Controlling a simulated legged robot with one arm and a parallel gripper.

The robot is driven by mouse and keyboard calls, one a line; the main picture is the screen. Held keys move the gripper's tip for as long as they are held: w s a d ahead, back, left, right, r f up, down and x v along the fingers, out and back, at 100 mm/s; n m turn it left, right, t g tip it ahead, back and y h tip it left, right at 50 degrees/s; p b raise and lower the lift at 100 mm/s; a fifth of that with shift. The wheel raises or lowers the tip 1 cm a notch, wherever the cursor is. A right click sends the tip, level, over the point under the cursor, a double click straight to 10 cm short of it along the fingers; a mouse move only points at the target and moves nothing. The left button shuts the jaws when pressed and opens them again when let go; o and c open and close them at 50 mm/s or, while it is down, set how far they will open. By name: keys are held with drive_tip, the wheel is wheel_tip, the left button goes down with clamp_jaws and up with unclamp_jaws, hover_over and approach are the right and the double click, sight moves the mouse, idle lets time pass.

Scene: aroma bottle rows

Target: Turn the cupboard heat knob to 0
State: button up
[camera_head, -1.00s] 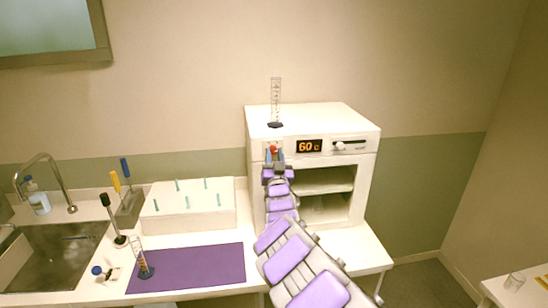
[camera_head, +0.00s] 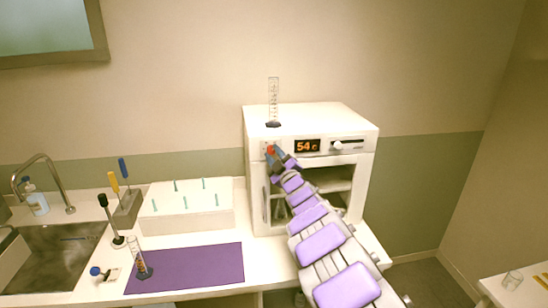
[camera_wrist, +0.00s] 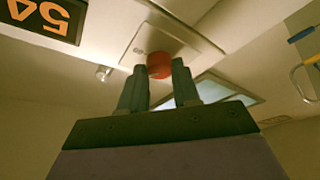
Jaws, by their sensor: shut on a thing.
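The white cupboard (camera_head: 357,145) stands on the bench with its front open. Its red heat knob (camera_head: 270,149) is at the upper left of the front, beside a display (camera_head: 307,146) that reads 54 C. My gripper (camera_head: 274,153) is at the knob. In the wrist view the round red knob (camera_wrist: 160,65) sits between the two fingertips, and my gripper (camera_wrist: 159,76) is shut on it. The display (camera_wrist: 45,18) shows upside down there with 54 on it.
A measuring cylinder (camera_head: 273,105) stands on top of the cupboard. A white slider (camera_head: 339,146) is right of the display. Left on the bench are a white rack (camera_head: 186,215), a purple mat (camera_head: 190,268) and a sink (camera_head: 70,250).

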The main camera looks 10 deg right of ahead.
drive_tip(key=n+g, duration=0.1)
drive_tip(key=n, duration=0.1)
drive_tip(key=n+g+y, duration=0.1)
drive_tip(key=n, duration=0.2)
drive_tip(key=shift+r+n, duration=0.15)
drive_tip(key=shift+n, duration=0.15)
drive_tip(key=n+g, duration=0.1)
drive_tip(key=n, duration=0.1)
drive_tip(key=shift+d+n+p, duration=0.1)
drive_tip(key=shift+n+p, duration=0.3)
drive_tip(key=n+g+p, duration=0.1)
drive_tip(key=n, duration=0.2)
drive_tip(key=shift+r, duration=0.15)
drive_tip(key=n+g+h+p, duration=0.1)
drive_tip(key=n+p, duration=0.1)
drive_tip(key=n, duration=0.1)
drive_tip(key=shift+g, duration=0.3)
drive_tip(key=n+h+p, duration=0.1)
drive_tip(key=n+p, duration=0.1)
drive_tip(key=n, duration=0.1)
drive_tip(key=n+g+h+p, duration=0.1)
drive_tip(key=shift+s+a+r+h+p, duration=0.1)
drive_tip(key=shift+a+h+p, duration=0.15)
drive_tip(key=shift+h+p, duration=0.1)
drive_tip(key=shift+a+n+h+p, duration=0.15)
drive_tip(key=shift+n+h+p, duration=0.8)
drive_tip(key=shift+n+p, duration=0.7)
